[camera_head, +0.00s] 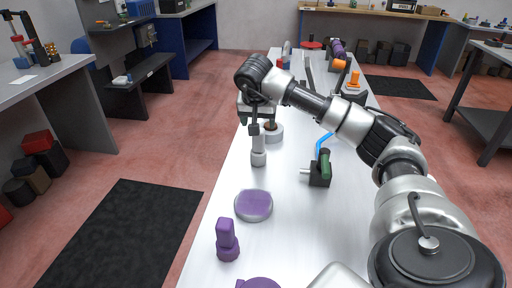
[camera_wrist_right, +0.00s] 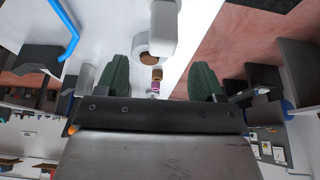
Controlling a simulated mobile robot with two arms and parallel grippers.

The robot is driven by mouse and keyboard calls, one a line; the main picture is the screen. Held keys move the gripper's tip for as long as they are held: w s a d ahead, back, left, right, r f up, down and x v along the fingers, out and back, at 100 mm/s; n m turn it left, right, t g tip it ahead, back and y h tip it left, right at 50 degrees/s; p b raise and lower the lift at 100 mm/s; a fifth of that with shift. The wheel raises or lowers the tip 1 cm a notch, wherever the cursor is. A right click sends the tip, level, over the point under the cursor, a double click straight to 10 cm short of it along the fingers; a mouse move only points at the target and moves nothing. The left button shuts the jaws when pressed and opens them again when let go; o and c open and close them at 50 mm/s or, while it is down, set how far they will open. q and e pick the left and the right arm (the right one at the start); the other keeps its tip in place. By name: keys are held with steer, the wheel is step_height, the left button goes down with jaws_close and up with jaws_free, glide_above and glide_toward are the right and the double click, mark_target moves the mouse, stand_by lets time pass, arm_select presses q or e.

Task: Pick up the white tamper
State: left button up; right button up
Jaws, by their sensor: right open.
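The white tamper (camera_head: 259,150) stands upright on the white bench, left of the middle in the head view. In the right wrist view it shows as a pale shape (camera_wrist_right: 164,28) at the top centre. My right gripper (camera_head: 254,126) is close over the tamper's upper end and hides part of it. In the right wrist view its two dark green finger pads (camera_wrist_right: 160,80) are spread apart, with nothing gripped between them. The tamper lies beyond the fingertips in that view. My left gripper is not in view.
A white round container (camera_head: 274,133) with brown contents stands just behind the tamper. A purple dish (camera_head: 253,205), a purple tamper (camera_head: 227,240) and a green-black device (camera_head: 320,172) stand nearer. The bench is bare between the dish and the device.

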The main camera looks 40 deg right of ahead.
mark_target(258, 147)
steer(key=shift+x, duration=1.25)
steer(key=x, duration=0.4)
steer(key=shift+w+f, duration=0.2)
steer(key=shift+f, duration=0.2)
steer(key=shift+w+d+f, duration=0.1)
steer(key=shift+w+f, duration=0.05)
steer(key=shift+f, duration=0.25)
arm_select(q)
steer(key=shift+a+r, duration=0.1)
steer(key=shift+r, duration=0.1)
arm_select(e)
steer(key=shift+r, duration=0.1)
jaws_close()
